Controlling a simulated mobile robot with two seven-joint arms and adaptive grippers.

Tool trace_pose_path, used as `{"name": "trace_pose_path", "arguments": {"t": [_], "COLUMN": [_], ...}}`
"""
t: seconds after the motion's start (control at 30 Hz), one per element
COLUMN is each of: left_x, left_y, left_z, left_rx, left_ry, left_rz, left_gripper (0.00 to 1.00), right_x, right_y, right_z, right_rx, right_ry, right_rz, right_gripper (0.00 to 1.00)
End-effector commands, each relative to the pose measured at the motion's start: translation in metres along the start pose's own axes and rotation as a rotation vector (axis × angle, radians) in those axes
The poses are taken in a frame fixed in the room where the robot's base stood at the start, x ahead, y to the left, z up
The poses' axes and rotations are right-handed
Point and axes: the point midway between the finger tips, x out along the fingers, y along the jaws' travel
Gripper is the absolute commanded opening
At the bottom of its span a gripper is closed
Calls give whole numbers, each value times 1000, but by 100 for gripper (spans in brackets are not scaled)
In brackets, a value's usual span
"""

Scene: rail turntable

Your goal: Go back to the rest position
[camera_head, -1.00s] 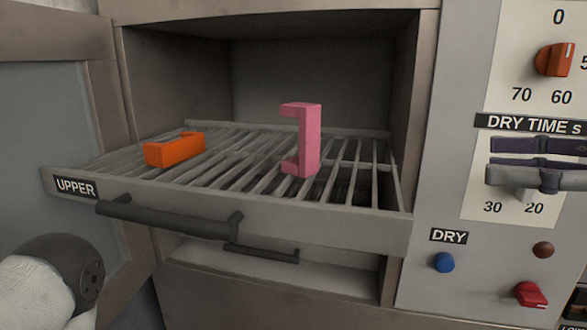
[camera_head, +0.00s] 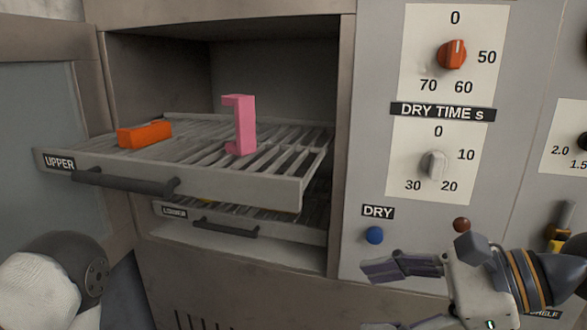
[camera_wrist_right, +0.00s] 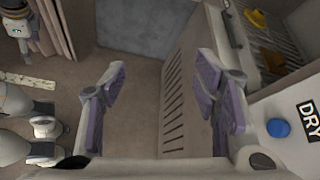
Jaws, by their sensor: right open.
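My right gripper (camera_head: 378,297) is open and empty, low in front of the control panel, below the blue DRY button. In the right wrist view its two purple-padded fingers (camera_wrist_right: 165,90) stand wide apart with nothing between them. The floor and the slotted lower front of the cabinet show beyond them.
The UPPER rack (camera_head: 245,192) is pulled out, holding an orange piece (camera_head: 145,134) and an upright pink bracket (camera_head: 240,126). The LOWER rack (camera_head: 290,230) sits beneath; yellow pieces (camera_wrist_right: 257,20) show there. The DRY button (camera_head: 375,235) and time dial (camera_head: 433,165) are near my right gripper.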

Motion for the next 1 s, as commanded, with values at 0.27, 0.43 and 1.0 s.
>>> {"name": "trace_pose_path", "arguments": {"t": [0.27, 0.43, 1.0], "left_x": [0, 0, 0], "left_y": [0, 1, 1], "left_z": [1, 1, 0], "left_rx": [1, 1, 1], "left_ry": [-2, -2, -1], "left_rz": [1, 1, 1], "left_gripper": [71, 71, 71], "right_x": [71, 23, -28], "right_y": [186, 288, 326], "right_z": [-173, -260, -302], "right_rx": [-492, -941, -1330], "right_ry": [324, 435, 408], "right_rz": [445, 849, 1181], "right_gripper": [56, 56, 56]}}
